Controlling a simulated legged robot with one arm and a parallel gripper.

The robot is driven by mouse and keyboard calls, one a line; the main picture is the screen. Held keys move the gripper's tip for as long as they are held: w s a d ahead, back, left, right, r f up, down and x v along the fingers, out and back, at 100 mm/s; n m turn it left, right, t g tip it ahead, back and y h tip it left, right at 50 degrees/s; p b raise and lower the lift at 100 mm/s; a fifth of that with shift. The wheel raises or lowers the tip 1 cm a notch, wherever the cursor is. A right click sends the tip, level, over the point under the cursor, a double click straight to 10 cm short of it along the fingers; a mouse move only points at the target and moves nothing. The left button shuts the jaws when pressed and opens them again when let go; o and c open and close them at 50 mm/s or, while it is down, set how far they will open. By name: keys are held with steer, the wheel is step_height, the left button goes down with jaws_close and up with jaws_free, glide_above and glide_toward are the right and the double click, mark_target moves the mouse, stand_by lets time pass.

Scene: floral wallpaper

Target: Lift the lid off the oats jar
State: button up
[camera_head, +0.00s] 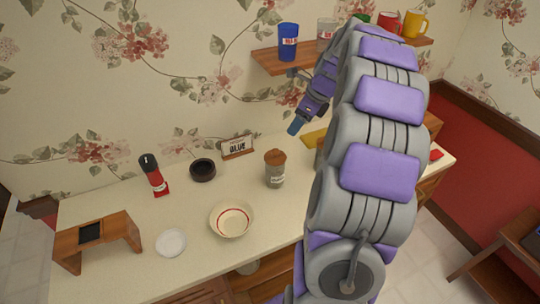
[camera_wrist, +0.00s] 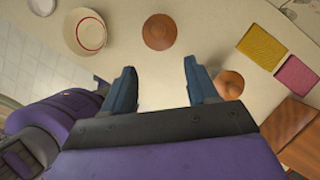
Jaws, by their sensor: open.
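A jar (camera_head: 275,177) with a grey body and a brown lid (camera_head: 275,156) stands upright on the counter in the head view; its label is too small to read. In the wrist view a round brown lid (camera_wrist: 160,32) shows from above, beyond my fingertips. A second brown lid (camera_wrist: 229,84) lies to the right, just outside my right finger. I cannot tell which is the oats jar. My gripper (camera_wrist: 162,78) is open and empty, with bare counter between its fingers. In the head view its blue fingertips (camera_head: 296,125) hang above the counter, above and right of the jar.
A bowl (camera_head: 231,220), a white plate (camera_head: 171,243), a red bottle (camera_head: 154,175), a dark round dish (camera_head: 203,169) and a small sign (camera_head: 237,146) stand on the counter. A wall shelf (camera_head: 275,63) with cups is close behind my arm. Yellow (camera_wrist: 262,46) and pink (camera_wrist: 297,75) blocks lie right.

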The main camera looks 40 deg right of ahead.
steer(key=d+x, duration=0.1)
steer(key=x, duration=0.3)
steer(key=b, duration=0.3)
glide_above(276, 150)
steer(key=s, duration=0.2)
step_height(276, 150, down, 5)
steer(key=shift+s+a+f, duration=0.1)
steer(key=shift+a+f, duration=0.05)
steer(key=f, duration=0.1)
steer(key=w+d+f+b, duration=0.1)
steer(key=f, duration=0.3)
steer(key=shift+w+d+b, duration=0.3)
steer(key=shift+w, duration=0.1)
steer(key=shift+a, duration=0.25)
steer(key=shift+a+r, duration=0.15)
steer(key=shift+a, duration=0.45)
steer(key=shift+w+a, duration=0.1)
steer(key=shift+c, duration=0.6)
steer(key=shift+d, duration=0.65)
steer(key=c, duration=0.6)
steer(key=shift+c, duration=0.8)
steer(key=shift+a, duration=0.3)
jaws_close()
